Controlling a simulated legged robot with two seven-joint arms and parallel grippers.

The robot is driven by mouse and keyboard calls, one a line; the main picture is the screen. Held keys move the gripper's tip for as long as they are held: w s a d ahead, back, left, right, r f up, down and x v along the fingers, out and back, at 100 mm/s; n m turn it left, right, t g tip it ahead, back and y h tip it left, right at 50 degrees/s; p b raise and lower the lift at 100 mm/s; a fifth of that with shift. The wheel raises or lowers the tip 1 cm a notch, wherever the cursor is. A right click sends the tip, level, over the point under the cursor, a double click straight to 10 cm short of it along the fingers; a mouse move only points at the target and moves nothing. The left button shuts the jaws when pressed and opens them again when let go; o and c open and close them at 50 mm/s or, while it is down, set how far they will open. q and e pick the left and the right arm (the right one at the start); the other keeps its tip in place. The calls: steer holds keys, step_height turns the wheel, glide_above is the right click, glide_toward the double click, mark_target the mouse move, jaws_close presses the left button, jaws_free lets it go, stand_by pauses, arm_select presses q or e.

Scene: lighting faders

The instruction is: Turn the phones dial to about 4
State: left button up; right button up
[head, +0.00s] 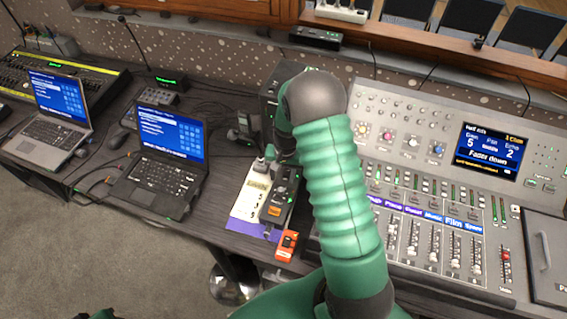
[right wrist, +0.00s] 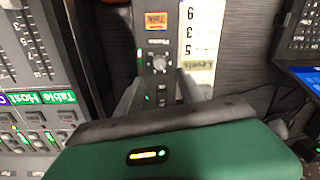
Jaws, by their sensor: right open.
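The phones dial (right wrist: 158,62) is a small round knob on a narrow dark talk box (right wrist: 163,45), beside the word "Phones". Its pointer setting is too small to read. The talk box also shows in the head view (head: 277,210), partly behind my right arm. My right gripper (right wrist: 160,78) is open and empty, with one grey finger on each side of the box near the dial; contact cannot be told. In the head view the gripper is mostly hidden by my arm.
A levels card (right wrist: 199,35) lies beside the box. An orange object (head: 287,246) sits at the table's front edge. The mixing desk (head: 400,95) with its faders stands to the right in the head view, two laptops (head: 158,180) to the left.

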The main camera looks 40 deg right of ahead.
step_height(320, 180, up, 9)
steer(key=shift+s+d, duration=0.15)
steer(key=shift+s, duration=0.05)
steer(key=s+a+r+n+t, duration=0.1)
steer(key=s+a+n, duration=0.3)
steer(key=a, duration=0.6)
steer(key=s+a+r+n+t, duration=0.1)
steer(key=s+a+n, duration=0.4)
steer(key=a, duration=0.4)
steer(key=shift+s+a+r+n, duration=0.3)
steer(key=shift+a+r+n, duration=0.1)
steer(key=shift+n, duration=0.2)
steer(key=shift+s+a+r, duration=0.1)
steer(key=shift+s+a, duration=0.05)
steer(key=shift+a, duration=0.05)
